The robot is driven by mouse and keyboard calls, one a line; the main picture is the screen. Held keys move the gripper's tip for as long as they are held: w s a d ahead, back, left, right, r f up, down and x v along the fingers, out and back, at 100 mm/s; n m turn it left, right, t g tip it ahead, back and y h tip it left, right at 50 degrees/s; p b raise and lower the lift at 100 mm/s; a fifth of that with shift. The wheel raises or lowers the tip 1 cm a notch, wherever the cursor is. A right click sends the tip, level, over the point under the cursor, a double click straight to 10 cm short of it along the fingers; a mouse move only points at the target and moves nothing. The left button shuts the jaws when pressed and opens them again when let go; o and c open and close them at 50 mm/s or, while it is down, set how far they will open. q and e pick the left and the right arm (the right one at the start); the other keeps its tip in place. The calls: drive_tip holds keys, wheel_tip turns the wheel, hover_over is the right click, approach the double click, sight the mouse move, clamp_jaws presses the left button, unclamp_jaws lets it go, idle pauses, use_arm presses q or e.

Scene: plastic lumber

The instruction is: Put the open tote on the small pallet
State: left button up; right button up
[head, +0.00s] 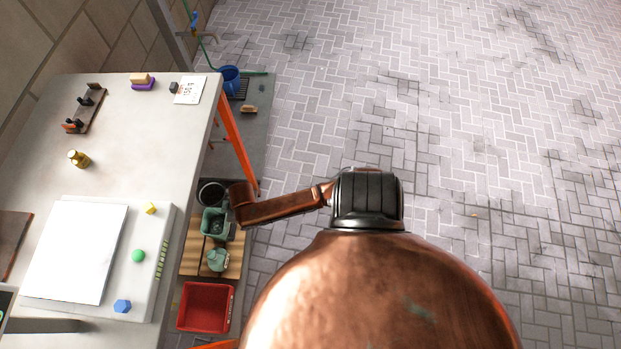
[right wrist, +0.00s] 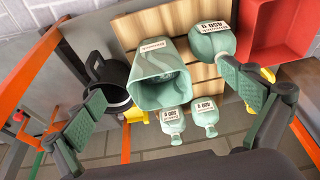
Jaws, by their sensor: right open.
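A green marbled, open-topped container (right wrist: 160,72) with a label stands on a slatted wooden pallet (right wrist: 187,18); both also show beside the bench in the head view, the container (head: 214,222) and the pallet (head: 192,258). A red open bin (head: 205,307) stands beside the pallet and shows in part in the right wrist view (right wrist: 282,30). My right gripper (right wrist: 168,102) is open and empty. Its fingers are spread either side of the green container in the wrist picture; I cannot tell that either touches it. It is hidden in the head view. My left gripper is not in view.
A green rounded jug (right wrist: 213,42) shares the pallet. Two small green bottles (right wrist: 172,122) stand near the pallet's edge. A black pot (right wrist: 106,82) is beside the container. Orange bench legs (head: 238,145) and the white bench (head: 130,150) border the area. Paved floor (head: 450,100) is clear.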

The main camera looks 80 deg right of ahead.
drive_tip(key=s+a+f+g, duration=0.1)
drive_tip(key=s+a+f, duration=0.1)
drive_tip(key=s, duration=1)
drive_tip(key=s+a+f+g, duration=0.2)
drive_tip(key=s+f, duration=0.2)
drive_tip(key=s, duration=0.7)
drive_tip(key=s+a+f+g, duration=0.1)
drive_tip(key=s+a+f, duration=0.2)
drive_tip(key=s, duration=0.9)
drive_tip(key=shift+s+f, duration=0.15)
drive_tip(key=shift+s, duration=0.2)
drive_tip(key=shift+a, duration=0.1)
drive_tip(key=shift+c, duration=0.3)
